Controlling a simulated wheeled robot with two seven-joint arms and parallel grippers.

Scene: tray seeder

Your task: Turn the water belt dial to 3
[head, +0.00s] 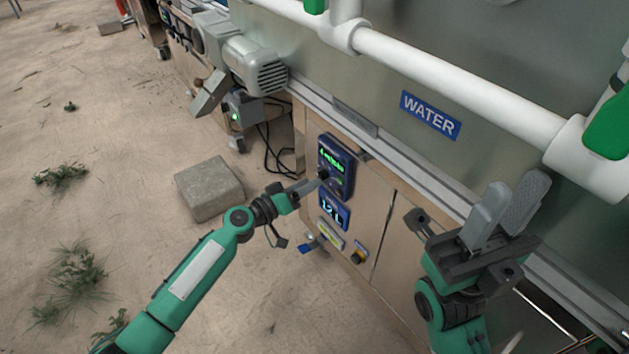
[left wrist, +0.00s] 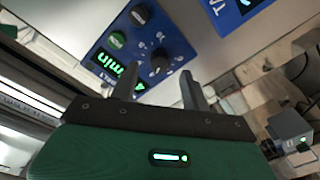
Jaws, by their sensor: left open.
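The blue water control panel (head: 343,190) is on the cabinet front, with a green-lit display. A dark knob (head: 323,174) on it sits at my left gripper's tips. In the left wrist view the panel (left wrist: 180,45) shows a round dark dial (left wrist: 160,60) with small marks around it, plus a green button (left wrist: 117,40) and a black knob (left wrist: 140,15). I cannot read the dial's setting. My left gripper (head: 312,184) is open and empty, its fingers (left wrist: 160,72) apart on either side of the dial. My right gripper (head: 508,203) is open and empty, away from the panel.
A second blue display panel (head: 334,209) is just below, with a small knob unit (head: 359,252) lower down. A WATER sign (head: 430,115) and white pipe (head: 455,80) are above. A concrete block (head: 209,188) lies on the ground beside my left arm. A motor (head: 255,65) stands at the back.

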